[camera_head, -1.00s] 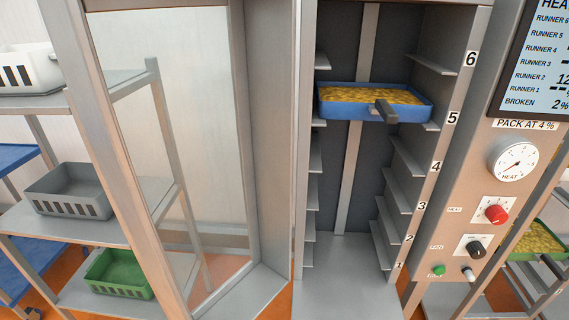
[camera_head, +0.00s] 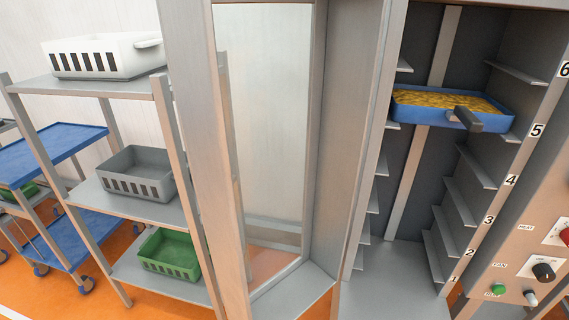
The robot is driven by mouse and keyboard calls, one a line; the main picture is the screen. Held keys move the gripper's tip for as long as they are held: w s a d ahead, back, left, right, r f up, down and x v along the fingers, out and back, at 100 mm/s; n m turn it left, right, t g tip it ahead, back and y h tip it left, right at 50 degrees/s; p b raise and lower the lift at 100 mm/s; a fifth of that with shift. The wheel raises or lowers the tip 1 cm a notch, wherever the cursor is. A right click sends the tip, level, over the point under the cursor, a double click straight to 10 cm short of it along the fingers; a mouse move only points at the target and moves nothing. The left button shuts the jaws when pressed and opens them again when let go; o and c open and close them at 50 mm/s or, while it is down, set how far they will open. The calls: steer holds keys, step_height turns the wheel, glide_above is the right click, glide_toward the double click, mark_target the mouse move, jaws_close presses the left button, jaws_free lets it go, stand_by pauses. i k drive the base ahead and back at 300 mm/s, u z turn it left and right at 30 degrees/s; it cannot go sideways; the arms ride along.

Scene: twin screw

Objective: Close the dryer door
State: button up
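The dryer door (camera_head: 190,130) is a metal frame around a glass pane (camera_head: 265,130). It stands open, swung out to the left of the dryer opening. The dryer cabinet (camera_head: 410,180) is open at the front, with runners numbered 1 to 6 on its right side. A blue tray (camera_head: 430,114) with yellow contents and a dark handle (camera_head: 467,119) sits at runner 5. My gripper is not in view.
A metal rack (camera_head: 120,88) left of the door holds a white crate (camera_head: 100,57), a grey crate (camera_head: 137,172) and a green crate (camera_head: 172,250). A blue trolley (camera_head: 50,150) stands farther left. The control panel (camera_head: 535,240) is at the right edge.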

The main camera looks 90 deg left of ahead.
mark_target(346, 36)
steer(key=k, duration=2.8)
steer(key=u, duration=1.6)
steer(key=i, duration=1.05)
steer(key=u, duration=0.05)
